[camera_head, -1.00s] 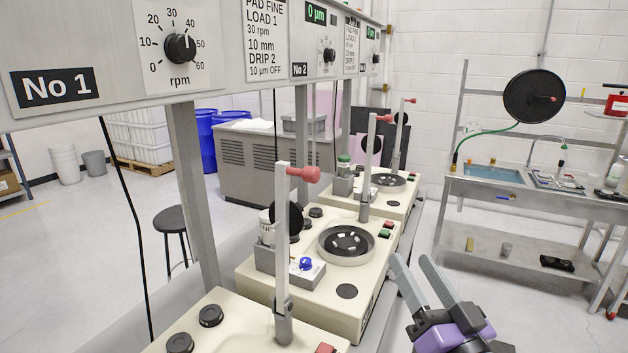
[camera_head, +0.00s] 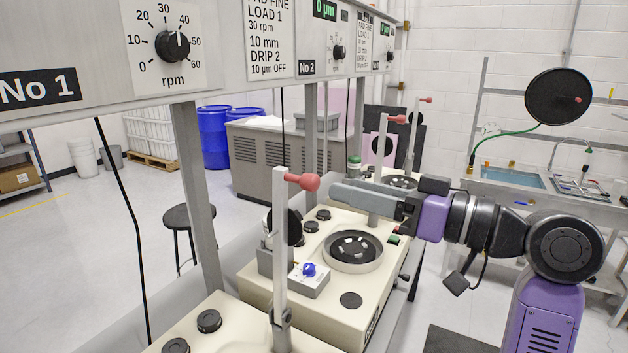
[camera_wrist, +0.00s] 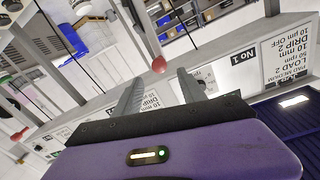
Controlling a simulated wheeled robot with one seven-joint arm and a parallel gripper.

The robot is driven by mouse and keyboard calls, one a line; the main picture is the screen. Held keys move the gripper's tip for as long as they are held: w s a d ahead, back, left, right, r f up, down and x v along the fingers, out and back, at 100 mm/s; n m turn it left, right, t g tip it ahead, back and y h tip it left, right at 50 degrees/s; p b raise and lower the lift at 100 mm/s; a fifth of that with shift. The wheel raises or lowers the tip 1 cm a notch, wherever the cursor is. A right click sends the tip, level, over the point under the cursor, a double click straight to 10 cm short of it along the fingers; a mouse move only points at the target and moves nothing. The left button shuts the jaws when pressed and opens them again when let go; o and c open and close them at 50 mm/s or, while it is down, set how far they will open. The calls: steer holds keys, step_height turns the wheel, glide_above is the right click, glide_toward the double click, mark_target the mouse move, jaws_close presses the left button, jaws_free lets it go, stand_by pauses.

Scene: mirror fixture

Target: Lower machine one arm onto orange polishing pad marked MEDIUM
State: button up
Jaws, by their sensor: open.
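Machine one's arm (camera_head: 281,240) is a grey bar standing upright on the cream machine at the front, under the No 1 panel. Its red knob (camera_head: 302,182) sticks out to the right at the top. My gripper (camera_head: 336,192) is open and empty, level with the knob and pointing left at it. In the wrist view the red knob (camera_wrist: 158,65) shows just beyond and between the open fingertips (camera_wrist: 157,84). It does not appear to be gripped. No orange pad marked MEDIUM shows in any view; machine one's plate is below the picture.
The No 1 panel (camera_head: 45,88) and its rail hang above the machines. The second machine (camera_head: 330,300), with its own raised arm (camera_head: 381,165), stands behind machine one. A stool (camera_head: 188,220) is at left, and a sink bench (camera_head: 500,205) at right.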

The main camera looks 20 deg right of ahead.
mark_target(317, 183)
steer(key=shift+p+x, duration=0.95)
steer(key=shift+x, duration=2.9)
jaws_close()
